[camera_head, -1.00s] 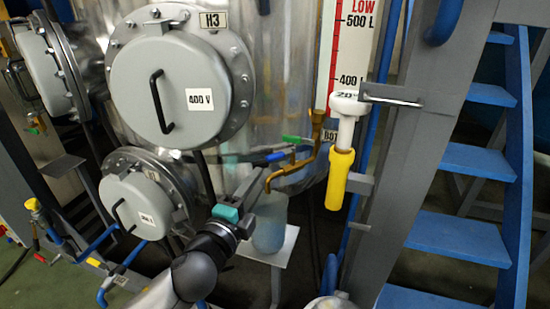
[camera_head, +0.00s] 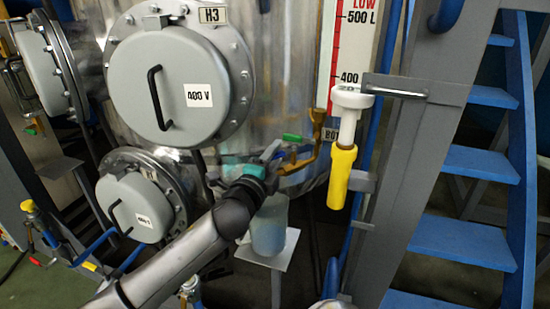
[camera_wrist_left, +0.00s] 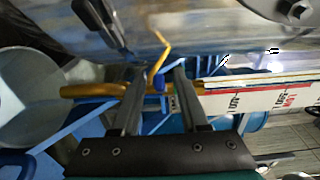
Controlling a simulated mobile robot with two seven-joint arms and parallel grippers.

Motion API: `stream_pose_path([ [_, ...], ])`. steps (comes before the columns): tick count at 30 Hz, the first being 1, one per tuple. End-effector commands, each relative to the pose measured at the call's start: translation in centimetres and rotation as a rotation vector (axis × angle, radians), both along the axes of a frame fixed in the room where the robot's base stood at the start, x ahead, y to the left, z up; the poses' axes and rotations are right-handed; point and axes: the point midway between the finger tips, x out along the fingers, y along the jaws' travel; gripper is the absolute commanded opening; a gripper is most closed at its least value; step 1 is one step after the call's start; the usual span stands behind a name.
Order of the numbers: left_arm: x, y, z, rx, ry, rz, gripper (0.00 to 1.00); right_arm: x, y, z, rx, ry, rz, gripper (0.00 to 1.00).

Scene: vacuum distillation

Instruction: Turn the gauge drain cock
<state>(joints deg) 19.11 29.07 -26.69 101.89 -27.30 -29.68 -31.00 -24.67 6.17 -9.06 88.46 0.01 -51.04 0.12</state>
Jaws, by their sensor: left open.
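The brass drain piping (camera_head: 318,122) runs down from the foot of the level gauge (camera_head: 356,45) and bends left, with a small green handle (camera_head: 292,138) on it. My left gripper (camera_head: 268,153) is at the left end of the lower brass pipe and partly covers it. In the left wrist view, my left gripper (camera_wrist_left: 160,72) is open, with brass pipe (camera_wrist_left: 92,90) crossing behind the fingers. A small blue part (camera_wrist_left: 158,82) shows between the fingers. I cannot tell whether either finger touches it. My right gripper is not in view.
The steel vessel with its grey hatch (camera_head: 180,90) stands behind. A translucent bluish container (camera_head: 269,228) stands on a small shelf (camera_head: 282,251) below the gripper. A white and yellow tool (camera_head: 341,178) hangs at a grey post, with blue stairs (camera_head: 465,240) to the right.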

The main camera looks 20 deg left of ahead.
Motion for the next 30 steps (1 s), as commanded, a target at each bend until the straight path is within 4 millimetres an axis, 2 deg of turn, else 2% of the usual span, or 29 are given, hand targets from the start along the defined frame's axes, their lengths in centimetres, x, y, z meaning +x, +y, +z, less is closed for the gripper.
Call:
stream_pose_path([
  [9, 0.17, -0.02, -0.02, 0.0, 0.001, 0.0, 0.44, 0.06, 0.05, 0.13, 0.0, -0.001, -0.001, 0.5],
  [21, 0.15, -0.03, -0.03, -0.001, 0.001, 0.0, 0.0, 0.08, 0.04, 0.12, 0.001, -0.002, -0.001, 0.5],
  [30, 0.14, -0.02, -0.06, -0.001, 0.001, 0.0, 0.0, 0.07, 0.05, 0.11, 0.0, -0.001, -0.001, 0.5],
])
